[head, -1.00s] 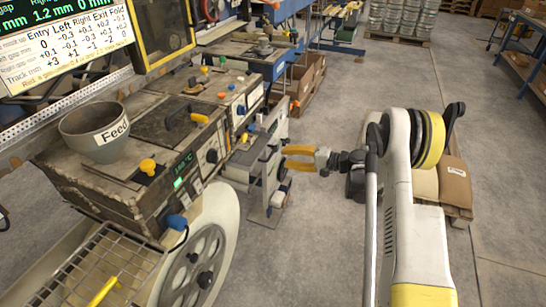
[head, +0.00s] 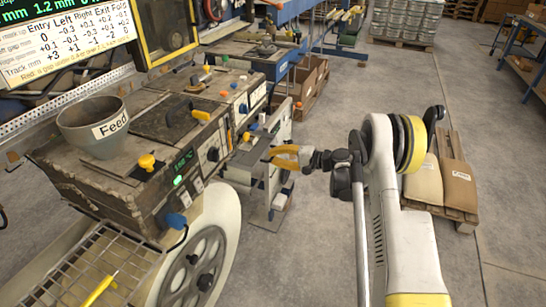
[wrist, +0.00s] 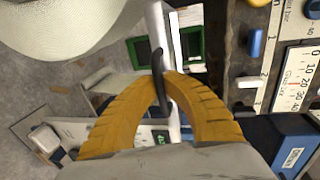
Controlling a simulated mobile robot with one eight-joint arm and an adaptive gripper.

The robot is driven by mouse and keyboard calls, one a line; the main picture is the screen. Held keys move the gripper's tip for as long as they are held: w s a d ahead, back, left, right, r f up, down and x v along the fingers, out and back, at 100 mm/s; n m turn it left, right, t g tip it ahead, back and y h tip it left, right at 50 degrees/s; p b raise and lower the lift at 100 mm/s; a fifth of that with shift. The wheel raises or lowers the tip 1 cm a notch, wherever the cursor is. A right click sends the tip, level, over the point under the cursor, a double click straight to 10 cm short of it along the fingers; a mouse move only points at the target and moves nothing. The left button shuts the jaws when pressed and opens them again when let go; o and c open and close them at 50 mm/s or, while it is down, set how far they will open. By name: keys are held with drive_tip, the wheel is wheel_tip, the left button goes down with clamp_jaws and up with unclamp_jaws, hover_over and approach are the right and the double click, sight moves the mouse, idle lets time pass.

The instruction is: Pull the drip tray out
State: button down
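My gripper (head: 270,156) has yellow fingers and is at the front of the low grey section of the machine line. In the wrist view its fingertips (wrist: 165,78) come close together at a black curved handle (wrist: 158,62) beside a pale upright bar. I cannot tell whether they are clamped on the handle. I cannot pick out the drip tray for certain; the handle may belong to it. In the head view the handle is too small to make out.
The worn machine bench with a grey Feed hopper (head: 92,127) and a grey handwheel (head: 195,270) stands at the left. A wire rack (head: 85,275) is at the lower left. A pallet with sacks (head: 458,185) is at the right. Bare floor (head: 325,105) lies between.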

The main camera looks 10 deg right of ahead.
drive_tip(key=f+v, duration=0.2)
drive_tip(key=v, duration=1)
drive_tip(key=shift+s+d+f, duration=0.25)
drive_tip(key=shift+s+d, duration=0.15)
drive_tip(key=shift+d, duration=0.15)
drive_tip(key=c, duration=1.5)
unclamp_jaws()
drive_tip(key=v, duration=1.2)
drive_tip(key=shift+r, duration=0.1)
